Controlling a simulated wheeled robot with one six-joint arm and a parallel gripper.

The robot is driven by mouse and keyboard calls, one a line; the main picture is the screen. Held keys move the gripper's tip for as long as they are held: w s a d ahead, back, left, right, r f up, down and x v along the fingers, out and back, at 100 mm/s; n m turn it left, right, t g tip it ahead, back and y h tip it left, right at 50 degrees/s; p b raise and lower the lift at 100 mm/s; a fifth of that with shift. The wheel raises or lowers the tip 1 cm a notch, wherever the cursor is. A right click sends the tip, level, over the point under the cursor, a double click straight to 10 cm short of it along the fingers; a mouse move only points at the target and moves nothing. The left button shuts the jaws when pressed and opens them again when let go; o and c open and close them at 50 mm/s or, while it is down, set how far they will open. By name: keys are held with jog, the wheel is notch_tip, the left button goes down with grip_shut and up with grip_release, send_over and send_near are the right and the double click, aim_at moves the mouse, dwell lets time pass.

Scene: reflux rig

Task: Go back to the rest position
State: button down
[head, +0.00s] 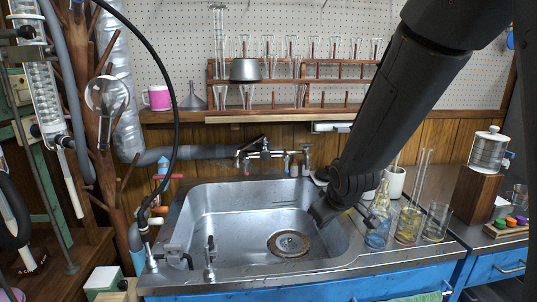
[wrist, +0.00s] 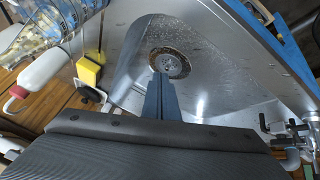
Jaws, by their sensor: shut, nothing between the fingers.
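My gripper (wrist: 160,78) shows in the wrist view as a dark pair of fingers pressed together, with nothing between them. The fingers point toward the round drain (wrist: 169,63) of the steel sink, apparently above the basin. In the head view my arm comes down from the top right to the sink's right side. The dark end of the arm is over the right part of the sink (head: 230,215), right of the drain (head: 288,243). The fingertips are hard to make out in the head view.
Glassware with liquid, including a flask (head: 377,232) and a beaker (head: 408,226), stands close right of my arm. A tap (head: 262,154) is behind the sink. A rack of glassware (head: 300,72) is on the back wall. A black hose arcs at the left.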

jog(key=s+d+m+g, duration=0.2)
jog(key=s+m, duration=0.1)
jog(key=s, duration=0.6)
jog(key=s+d+m+g, duration=0.2)
jog(key=s+m, duration=0.1)
jog(key=s, duration=0.7)
jog(key=s+r+g+p, duration=0.2)
jog(key=s+r+p, duration=0.5)
jog(key=p, duration=0.2)
jog(key=shift+r+g+h+p, duration=0.25)
jog(key=shift+g+h+p, duration=0.05)
jog(key=shift+g+p, duration=0.1)
